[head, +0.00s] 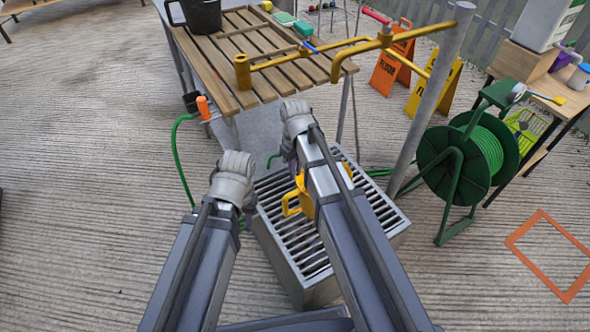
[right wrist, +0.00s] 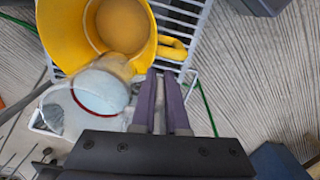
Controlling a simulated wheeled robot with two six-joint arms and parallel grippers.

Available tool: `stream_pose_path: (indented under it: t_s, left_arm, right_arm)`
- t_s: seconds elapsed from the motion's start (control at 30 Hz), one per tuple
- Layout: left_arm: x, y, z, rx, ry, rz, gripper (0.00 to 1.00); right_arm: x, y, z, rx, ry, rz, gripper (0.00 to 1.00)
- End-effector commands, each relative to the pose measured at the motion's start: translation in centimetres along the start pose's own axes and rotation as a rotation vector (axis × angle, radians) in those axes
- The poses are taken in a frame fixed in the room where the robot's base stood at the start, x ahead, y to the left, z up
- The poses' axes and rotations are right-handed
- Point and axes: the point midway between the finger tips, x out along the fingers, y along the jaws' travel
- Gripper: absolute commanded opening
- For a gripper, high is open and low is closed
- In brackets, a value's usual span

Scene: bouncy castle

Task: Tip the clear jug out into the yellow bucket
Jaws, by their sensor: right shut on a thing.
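The yellow bucket (right wrist: 70,30) sits on the slatted grate in the right wrist view, its mouth facing the camera, with a brownish content (right wrist: 122,25) inside. In the head view only a yellow part of it (head: 292,204) shows beside my right arm. The clear jug (right wrist: 97,92), with a red line around it, is tilted with its mouth end at the bucket's rim; a brownish patch shows there. My right gripper (right wrist: 160,85) is shut on the jug, apparently at its handle. My left gripper (head: 236,165) is left of the grate, away from both; its fingertips are hidden.
The grated metal stand (head: 384,215) is below my arms. A slatted wooden table (head: 215,60) with a black bucket (head: 200,14) and a yellow pipe (head: 300,58) lies ahead. A green hose reel (head: 465,160) stands at right. The ground at left is clear.

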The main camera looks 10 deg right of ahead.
Motion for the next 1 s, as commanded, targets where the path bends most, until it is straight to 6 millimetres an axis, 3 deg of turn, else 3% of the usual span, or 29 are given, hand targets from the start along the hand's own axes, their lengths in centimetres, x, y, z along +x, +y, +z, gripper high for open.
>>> stream_pose_path:
  t_s: [0.53, 0.67, 1.0]
  left_arm:
    - [4.0, 0.4, -0.2, 0.000, 0.000, 0.000, 0.35]
    - [2.7, 0.2, -0.2, 0.000, 0.000, 0.000, 0.35]
    - [2.2, 0.2, -0.1, 0.000, 0.000, 0.000, 0.35]
  right_arm:
    - [4.1, 0.0, 0.0, 0.000, 0.006, -0.006, 0.00]
    - [2.5, -0.2, -0.1, 0.003, 0.073, -0.079, 0.00]
    - [0.7, -0.8, -0.7, 0.004, 0.249, -0.270, 0.00]
